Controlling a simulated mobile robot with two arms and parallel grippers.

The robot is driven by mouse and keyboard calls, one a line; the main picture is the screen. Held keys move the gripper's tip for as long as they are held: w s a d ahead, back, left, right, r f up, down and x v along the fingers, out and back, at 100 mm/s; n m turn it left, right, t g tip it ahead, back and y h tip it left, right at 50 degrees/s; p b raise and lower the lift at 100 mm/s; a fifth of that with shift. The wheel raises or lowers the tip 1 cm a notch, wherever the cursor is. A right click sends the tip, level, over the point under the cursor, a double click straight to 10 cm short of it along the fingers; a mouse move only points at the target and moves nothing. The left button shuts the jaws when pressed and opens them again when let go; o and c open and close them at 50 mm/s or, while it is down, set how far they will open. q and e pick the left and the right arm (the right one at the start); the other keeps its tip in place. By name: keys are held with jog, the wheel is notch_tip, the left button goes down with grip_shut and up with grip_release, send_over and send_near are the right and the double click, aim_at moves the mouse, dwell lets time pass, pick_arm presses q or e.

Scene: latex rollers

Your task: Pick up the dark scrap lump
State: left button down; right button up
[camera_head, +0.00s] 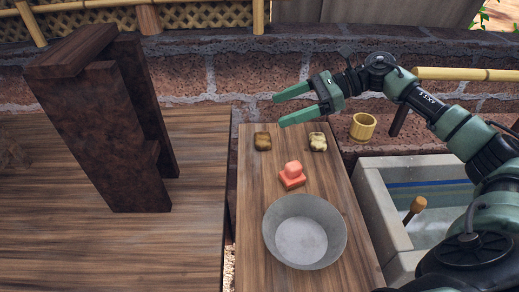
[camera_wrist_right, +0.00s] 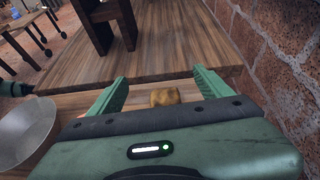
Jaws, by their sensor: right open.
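The dark scrap lump (camera_head: 262,141) is a small brown block on the far left part of the narrow wooden bench (camera_head: 255,190). A paler, yellowish lump (camera_head: 318,142) sits to its right. My right gripper (camera_head: 279,111) is open and empty, pointing left, and appears above and beyond the dark lump in the head view. In the right wrist view, a brown lump (camera_wrist_right: 165,97) shows between the open fingers (camera_wrist_right: 160,76), partly hidden by the gripper body; it looks like the dark one. My left gripper is not in the head view.
A red-orange lump stack (camera_head: 291,176) and a grey bowl (camera_head: 304,232) stand nearer on the bench. A dark wooden frame (camera_head: 115,130) stands on the left table. A brick wall (camera_head: 230,80) runs behind. A yellow cup (camera_head: 362,127) and stone basin (camera_head: 375,205) are on the right.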

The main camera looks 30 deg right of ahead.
jog(key=b, duration=0.5)
send_near(258, 137)
jog(key=shift+w+a+f, duration=0.65)
jog(key=shift+a+f, duration=0.1)
jog(key=shift+a, duration=0.25)
jog(key=shift+w+a+f, duration=0.1)
jog(key=shift+w+a, duration=0.05)
jog(key=shift+a, duration=0.15)
jog(key=p+x, duration=0.1)
jog(key=x, duration=0.6)
jog(key=shift+a, duration=0.15)
jog(key=c, duration=1.5)
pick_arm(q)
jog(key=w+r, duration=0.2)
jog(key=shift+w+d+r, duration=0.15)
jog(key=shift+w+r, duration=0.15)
pick_arm(e)
jog(key=shift+o, duration=0.2)
jog(key=shift+r, duration=0.2)
